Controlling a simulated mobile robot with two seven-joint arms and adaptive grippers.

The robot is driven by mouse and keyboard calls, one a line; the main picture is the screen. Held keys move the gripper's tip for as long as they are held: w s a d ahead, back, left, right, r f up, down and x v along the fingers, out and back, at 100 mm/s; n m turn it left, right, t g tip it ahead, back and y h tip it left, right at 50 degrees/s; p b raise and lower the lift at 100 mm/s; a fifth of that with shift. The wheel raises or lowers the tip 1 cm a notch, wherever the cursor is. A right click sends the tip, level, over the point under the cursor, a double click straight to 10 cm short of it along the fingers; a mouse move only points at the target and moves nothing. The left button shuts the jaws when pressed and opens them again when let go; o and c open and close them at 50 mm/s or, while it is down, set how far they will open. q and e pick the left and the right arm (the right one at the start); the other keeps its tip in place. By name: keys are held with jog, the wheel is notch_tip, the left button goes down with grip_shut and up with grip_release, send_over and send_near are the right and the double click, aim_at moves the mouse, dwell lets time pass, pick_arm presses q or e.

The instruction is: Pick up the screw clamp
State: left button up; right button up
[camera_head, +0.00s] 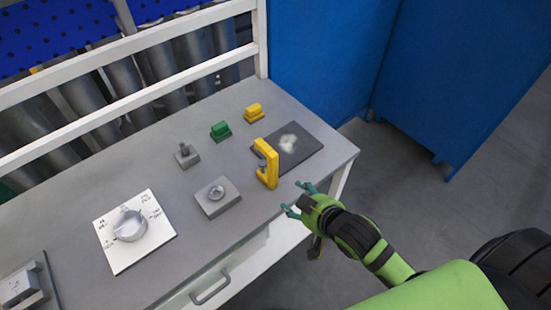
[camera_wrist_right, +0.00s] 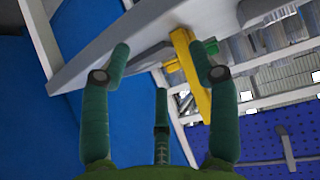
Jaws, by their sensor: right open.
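The screw clamp (camera_head: 269,173) is a yellow C-shaped piece with a grey screw part. It stands upright on the grey table, by the left edge of a dark plate. My right gripper (camera_head: 297,199) is open and empty at the table's front right edge, to the right of and nearer than the clamp, and apart from it. In the right wrist view the clamp (camera_wrist_right: 193,80) shows as a yellow bar, partly hidden behind the right finger of my gripper (camera_wrist_right: 160,62). My left gripper is not in view.
The dark plate (camera_head: 306,139) bears a pale patch. A grey block with a ring (camera_head: 218,197), a post on a base (camera_head: 186,155), a green block (camera_head: 220,130) and a yellow block (camera_head: 254,112) stand nearby. A white card (camera_head: 120,257) bears a round metal part (camera_head: 130,226). A drawer handle (camera_head: 210,291) sticks out below.

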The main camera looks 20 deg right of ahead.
aim_at(277, 173)
jog(key=w, duration=0.1)
jog(key=w+r+t+y, duration=0.1)
jog(key=w+t, duration=0.1)
jog(key=shift+w+a+r+n+y, duration=0.3)
jog(key=shift+a+n, duration=0.05)
jog(key=shift+n, duration=0.05)
jog(key=shift+w+a+r+t+y, duration=0.1)
jog(key=shift+w+r+t+y, duration=0.2)
jog(key=shift+w+r+y, duration=0.15)
jog(key=shift+w+a, duration=0.15)
jog(key=shift+w, duration=0.1)
jog(key=p+x, duration=0.1)
jog(key=x, duration=0.2)
jog(key=p+x, duration=0.1)
jog(key=x, duration=0.1)
jog(key=shift+w+a+r, duration=0.1)
jog(key=shift+w+a, duration=0.3)
jog(key=shift+w+a+f, duration=0.15)
jog(key=shift+w+f, duration=0.05)
jog(key=shift+w, duration=0.05)
grip_shut()
jog(key=shift+r, duration=0.1)
